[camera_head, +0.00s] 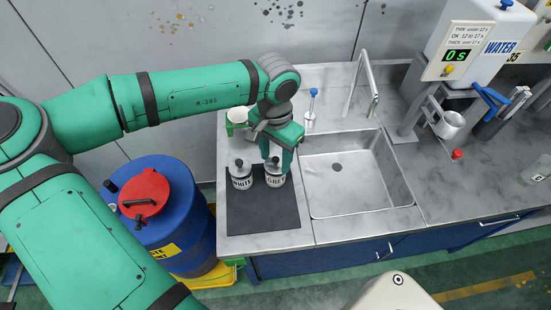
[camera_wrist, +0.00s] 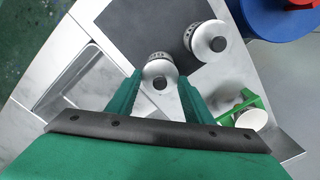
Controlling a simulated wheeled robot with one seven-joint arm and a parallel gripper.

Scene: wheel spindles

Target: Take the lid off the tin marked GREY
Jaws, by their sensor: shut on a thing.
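The tin marked GREY (camera_head: 276,181) stands upright on the dark mat (camera_head: 262,218), beside the left edge of the sink. My gripper (camera_head: 274,158) is directly above it, pointing down. In the wrist view, the fingers of my gripper (camera_wrist: 159,80) are on either side of the GREY tin's round metal lid (camera_wrist: 150,71), which has a black knob, and are shut on it. The lid appears to sit on the tin; I cannot make out any gap. The tin marked WHITE (camera_head: 242,183) stands close on the left with its lid on, and also shows in the wrist view (camera_wrist: 205,36).
The sink (camera_head: 345,180) with its tap (camera_head: 366,80) is right of the mat. A white cup in a green holder (camera_head: 237,117) and a blue-topped bottle (camera_head: 311,108) stand behind. A blue drum (camera_head: 165,200) with a red lid is at the left. A water dispenser (camera_head: 470,50) stands at the right.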

